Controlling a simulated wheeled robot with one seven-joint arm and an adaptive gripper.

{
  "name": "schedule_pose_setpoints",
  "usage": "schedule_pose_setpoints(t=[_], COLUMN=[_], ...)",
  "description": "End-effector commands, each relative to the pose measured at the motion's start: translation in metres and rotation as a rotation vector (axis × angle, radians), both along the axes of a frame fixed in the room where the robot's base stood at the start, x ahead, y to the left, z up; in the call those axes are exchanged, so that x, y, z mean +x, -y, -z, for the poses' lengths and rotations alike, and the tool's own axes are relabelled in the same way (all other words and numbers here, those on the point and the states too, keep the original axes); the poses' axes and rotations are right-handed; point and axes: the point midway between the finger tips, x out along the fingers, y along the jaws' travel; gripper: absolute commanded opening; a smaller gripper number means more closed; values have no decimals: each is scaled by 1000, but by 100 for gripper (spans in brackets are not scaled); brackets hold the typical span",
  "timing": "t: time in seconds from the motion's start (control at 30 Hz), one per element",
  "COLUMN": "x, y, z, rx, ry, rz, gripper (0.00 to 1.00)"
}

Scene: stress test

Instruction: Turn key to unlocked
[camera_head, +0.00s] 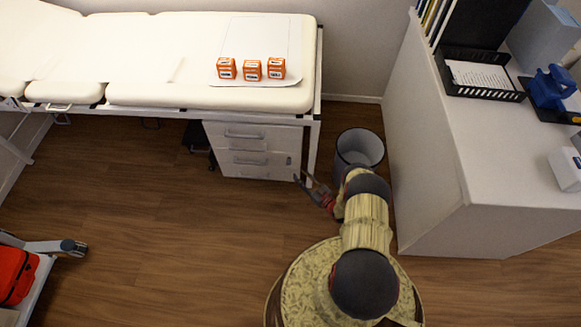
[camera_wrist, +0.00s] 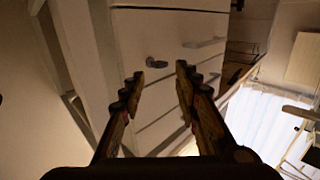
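A white drawer cabinet (camera_head: 228,130) stands under the examination table. In the head view a small dark spot, likely the key in its lock (camera_head: 289,160), sits at the right of its front. In the wrist view the key (camera_wrist: 156,62) is a small dark piece on the pale cabinet front (camera_wrist: 150,35). I cannot tell which way it is turned. My gripper (camera_head: 303,179) is just in front of the cabinet's right side. In the wrist view my gripper (camera_wrist: 160,76) is open and empty, with the key beyond and between the fingertips, apparently apart from them.
The examination table (camera_head: 150,95) overhangs the cabinet, with a table leg (camera_head: 312,150) close to my gripper. A grey bin (camera_head: 360,148) stands right of it, then a white counter (camera_head: 440,200). Three orange boxes (camera_head: 252,70) sit on the table.

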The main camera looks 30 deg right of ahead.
Motion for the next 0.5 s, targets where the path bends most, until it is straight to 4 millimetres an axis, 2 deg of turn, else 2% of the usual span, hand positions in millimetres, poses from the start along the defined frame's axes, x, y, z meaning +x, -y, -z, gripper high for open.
schedule_pose_setpoints(t=[0.17, 0.5], x=[11, 59], y=[-1, -11], z=[-7, -5], rx=[4, 4], ry=[29, 26], rz=[-1, 0], gripper=[32, 32])
